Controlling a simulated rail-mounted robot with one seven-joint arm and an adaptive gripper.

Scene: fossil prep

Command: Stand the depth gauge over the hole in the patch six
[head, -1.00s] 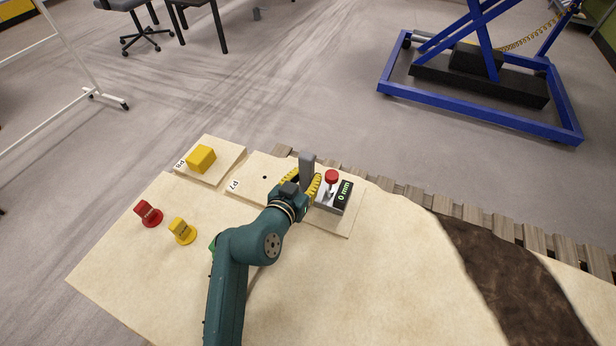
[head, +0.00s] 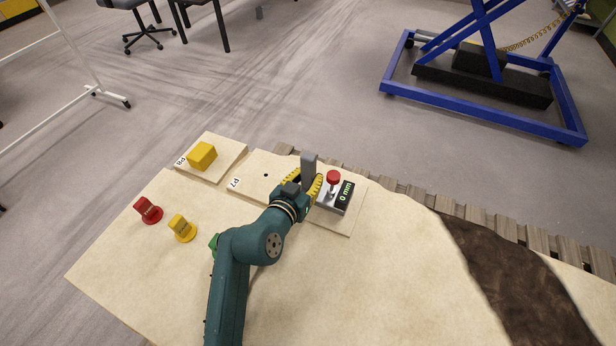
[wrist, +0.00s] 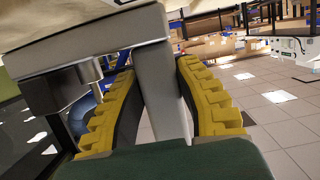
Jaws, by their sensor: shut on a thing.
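The depth gauge (head: 336,200) is a grey box with a red knob (head: 333,177) and a dark display reading 0 mm. A grey upright bar (head: 309,166) stands at its left and looks like part of it. My gripper (head: 302,184) is shut on this bar, with a yellow ribbed finger on either side. In the wrist view the bar (wrist: 160,90) runs between the two fingers. No label for patch six is readable.
A second slab (head: 222,150), seemingly labelled P8, bears a yellow block (head: 202,156) at the far left. A red knob piece (head: 148,210) and a yellow one (head: 182,228) stand on the pale surface at left. A dark brown band (head: 520,270) crosses the right side.

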